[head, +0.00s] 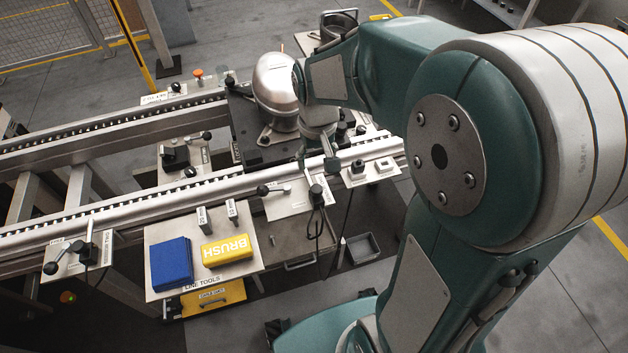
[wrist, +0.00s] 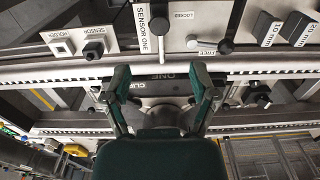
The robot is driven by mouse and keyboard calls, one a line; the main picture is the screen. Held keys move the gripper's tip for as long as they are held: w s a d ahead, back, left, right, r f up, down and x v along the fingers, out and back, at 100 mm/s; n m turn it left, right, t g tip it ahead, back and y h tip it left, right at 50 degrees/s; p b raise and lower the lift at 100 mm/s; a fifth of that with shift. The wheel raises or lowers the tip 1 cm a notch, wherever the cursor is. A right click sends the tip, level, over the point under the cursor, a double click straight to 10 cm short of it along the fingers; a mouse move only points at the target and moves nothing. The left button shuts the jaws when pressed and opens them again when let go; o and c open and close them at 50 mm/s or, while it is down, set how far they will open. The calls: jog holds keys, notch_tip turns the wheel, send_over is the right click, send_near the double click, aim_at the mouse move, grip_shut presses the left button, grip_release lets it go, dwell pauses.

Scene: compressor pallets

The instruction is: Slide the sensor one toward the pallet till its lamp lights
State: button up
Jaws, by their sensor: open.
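The same sensor (head: 317,190) shows in the head view, in front of the rail. A black-knobbed lever (wrist: 225,46) lies beside it, its knob near the word FREE. The dark pallet (head: 252,135) bears a silver compressor (head: 275,85). My gripper (wrist: 160,72) is open and empty, over the rail beside the sensor, its fingers apart around a dark CLIP ONE label. I cannot make out a lit lamp.
A grey tray (head: 362,248) lies below.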

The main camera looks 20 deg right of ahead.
aim_at(316, 188)
notch_tip(316, 188, down, 11)
jog(key=shift+f, duration=0.1)
dwell(0.4)
grip_shut()
